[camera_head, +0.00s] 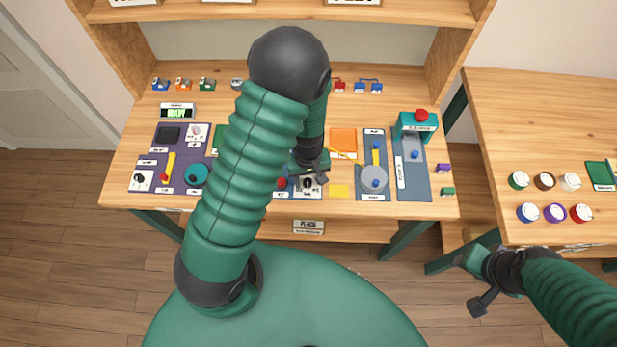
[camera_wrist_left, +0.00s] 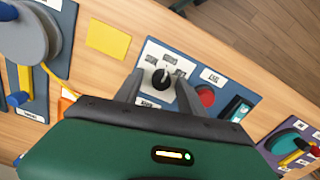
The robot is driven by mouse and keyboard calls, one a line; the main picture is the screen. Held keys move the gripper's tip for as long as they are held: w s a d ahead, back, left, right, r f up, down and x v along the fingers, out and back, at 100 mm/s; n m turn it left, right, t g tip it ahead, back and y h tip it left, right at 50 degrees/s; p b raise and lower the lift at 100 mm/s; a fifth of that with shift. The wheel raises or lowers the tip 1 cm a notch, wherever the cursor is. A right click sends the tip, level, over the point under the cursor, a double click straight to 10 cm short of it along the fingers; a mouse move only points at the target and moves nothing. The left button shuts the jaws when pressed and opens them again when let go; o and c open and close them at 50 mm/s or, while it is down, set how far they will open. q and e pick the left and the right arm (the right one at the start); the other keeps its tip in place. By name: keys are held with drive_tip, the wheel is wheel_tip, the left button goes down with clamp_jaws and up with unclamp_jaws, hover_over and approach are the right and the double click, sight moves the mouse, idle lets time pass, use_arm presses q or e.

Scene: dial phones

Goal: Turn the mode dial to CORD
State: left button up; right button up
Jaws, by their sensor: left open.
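The mode dial is a round black knob (camera_wrist_left: 160,78) with a pale pointer mark, on a white label plate on a dark blue panel (camera_wrist_left: 225,80). In the left wrist view its pointer aims roughly toward the top of the picture; the small labels around it are too blurred to read. My left gripper (camera_head: 307,170) is over the panel in the head view, and its open fingers (camera_wrist_left: 160,84) stand on either side of the knob in the left wrist view. Whether they touch it I cannot tell. My right gripper (camera_head: 484,301) hangs low, right of the table front.
A red button (camera_wrist_left: 206,96) sits beside the dial plate. A yellow note (camera_wrist_left: 108,39) lies on bare wood on the other side. A grey round dial (camera_head: 373,179) is further right. A side table (camera_head: 540,110) holds several round coloured items.

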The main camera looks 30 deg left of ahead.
sight(308, 181)
use_arm(q)
wheel_tip(308, 181, up, 17)
drive_tip(key=p, duration=0.2)
drive_tip(key=shift+f, duration=0.15)
